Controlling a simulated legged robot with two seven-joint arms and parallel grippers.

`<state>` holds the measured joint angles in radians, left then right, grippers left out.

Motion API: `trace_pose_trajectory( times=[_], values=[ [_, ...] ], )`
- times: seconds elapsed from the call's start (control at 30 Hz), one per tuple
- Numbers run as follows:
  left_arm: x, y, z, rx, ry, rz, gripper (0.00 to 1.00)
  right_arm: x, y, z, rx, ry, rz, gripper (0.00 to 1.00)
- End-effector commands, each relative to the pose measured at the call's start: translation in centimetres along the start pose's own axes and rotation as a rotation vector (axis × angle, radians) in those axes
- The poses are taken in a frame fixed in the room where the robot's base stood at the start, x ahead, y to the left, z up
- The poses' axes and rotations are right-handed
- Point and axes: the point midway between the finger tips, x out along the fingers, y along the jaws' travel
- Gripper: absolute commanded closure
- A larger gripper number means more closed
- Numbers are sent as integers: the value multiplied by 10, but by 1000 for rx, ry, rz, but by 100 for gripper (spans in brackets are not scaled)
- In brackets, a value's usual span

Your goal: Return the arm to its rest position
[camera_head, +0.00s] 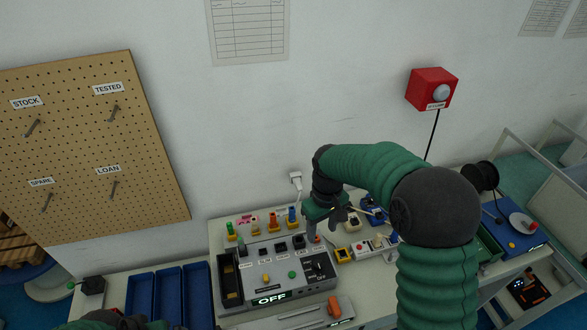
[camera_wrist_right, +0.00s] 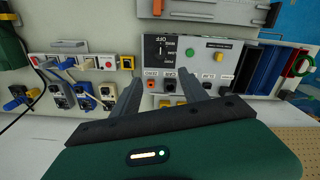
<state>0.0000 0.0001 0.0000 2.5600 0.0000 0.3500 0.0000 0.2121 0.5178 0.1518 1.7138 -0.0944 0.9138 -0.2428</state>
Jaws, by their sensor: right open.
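My right arm (camera_head: 437,283) is green with dark joints. It rises from the bottom right of the head view, bends, and reaches left over the bench. My right gripper (camera_head: 334,226) hangs pointing down above the right back part of the grey test unit (camera_head: 254,282). In the right wrist view, its two dark fingers (camera_wrist_right: 161,92) stand apart with nothing held between them. The test unit (camera_wrist_right: 213,75) shows beyond the fingers.
Blue bins (camera_head: 170,288) stand left of the unit. Coloured plugs (camera_head: 273,220) stand along its back. A power strip (camera_head: 373,247) and small devices lie to the right. A pegboard (camera_head: 85,150) and a red box (camera_head: 430,88) are on the wall.

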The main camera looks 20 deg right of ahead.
Motion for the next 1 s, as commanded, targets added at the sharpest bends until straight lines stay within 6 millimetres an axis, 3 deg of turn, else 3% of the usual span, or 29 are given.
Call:
trace_pose_trajectory(
  times=[0.17,0.4,0.5,0.6,1.0],
  values=[
    [8,0,2,0,0,0,0,7,-14,18,21,27,13,48],
    [29,0,7,0,0,0,0,35,-62,108,154,174,34,48],
    [32,0,8,0,0,0,0,43,-73,134,200,215,29,48],
    [33,0,8,0,0,0,0,47,-76,145,219,230,25,48],
    [32,0,8,0,0,0,0,47,-77,145,220,230,25,48]
  ],
)
